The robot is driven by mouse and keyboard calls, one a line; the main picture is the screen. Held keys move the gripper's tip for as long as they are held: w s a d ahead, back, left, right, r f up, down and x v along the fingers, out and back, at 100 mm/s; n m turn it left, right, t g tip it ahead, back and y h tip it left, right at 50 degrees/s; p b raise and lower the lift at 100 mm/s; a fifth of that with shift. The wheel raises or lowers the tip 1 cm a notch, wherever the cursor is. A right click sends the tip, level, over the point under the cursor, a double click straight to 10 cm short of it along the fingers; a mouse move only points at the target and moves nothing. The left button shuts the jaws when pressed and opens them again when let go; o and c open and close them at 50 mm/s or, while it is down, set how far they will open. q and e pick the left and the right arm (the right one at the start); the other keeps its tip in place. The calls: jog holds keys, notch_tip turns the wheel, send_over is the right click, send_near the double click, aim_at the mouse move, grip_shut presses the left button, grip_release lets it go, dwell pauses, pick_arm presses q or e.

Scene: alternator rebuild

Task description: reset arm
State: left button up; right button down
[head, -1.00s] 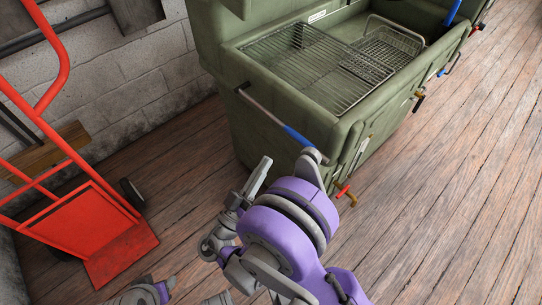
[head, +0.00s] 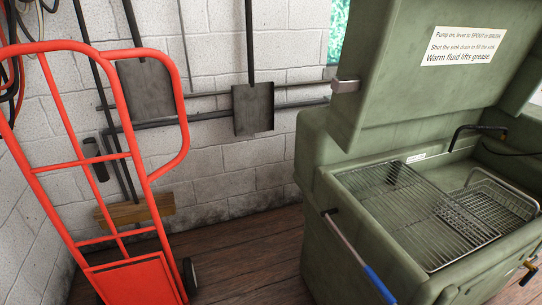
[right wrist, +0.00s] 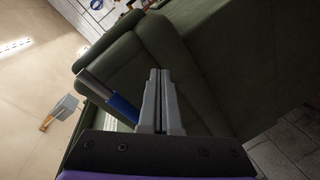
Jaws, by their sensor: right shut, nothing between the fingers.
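My right gripper (right wrist: 160,78) shows only in the right wrist view, with its two grey fingers closed together and nothing between them. It points towards the green side of the parts washer (right wrist: 210,50). A lever with a blue grip (right wrist: 122,108) shows just left of the fingers; whether it touches them I cannot tell. Neither gripper shows in the head view, and my left gripper is in neither view.
The green parts washer (head: 325,155) stands at the right with its lid up. Its wire rack (head: 400,190), basket (head: 500,205) and blue-gripped lever (head: 378,284) show. A red hand truck (head: 122,158) stands at the left. Wooden floor (head: 245,240) lies between them.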

jog(key=s+d+f+n+g+y, duration=0.1)
jog(key=s+d+f+g+y, duration=0.15)
jog(key=s+f+y, duration=0.2)
jog(key=s+a+f+n+y, duration=0.1)
jog(key=s+a+n+y, duration=0.1)
jog(key=s+a+y, duration=0.75)
pick_arm(q)
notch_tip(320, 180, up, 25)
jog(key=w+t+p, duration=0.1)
jog(key=p, duration=2.1)
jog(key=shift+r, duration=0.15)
pick_arm(e)
notch_tip(320, 180, up, 25)
jog(key=shift+w+d, duration=0.2)
jog(key=shift+w, duration=0.25)
jog(key=shift+s+t, duration=0.1)
jog(key=shift+t, duration=0.15)
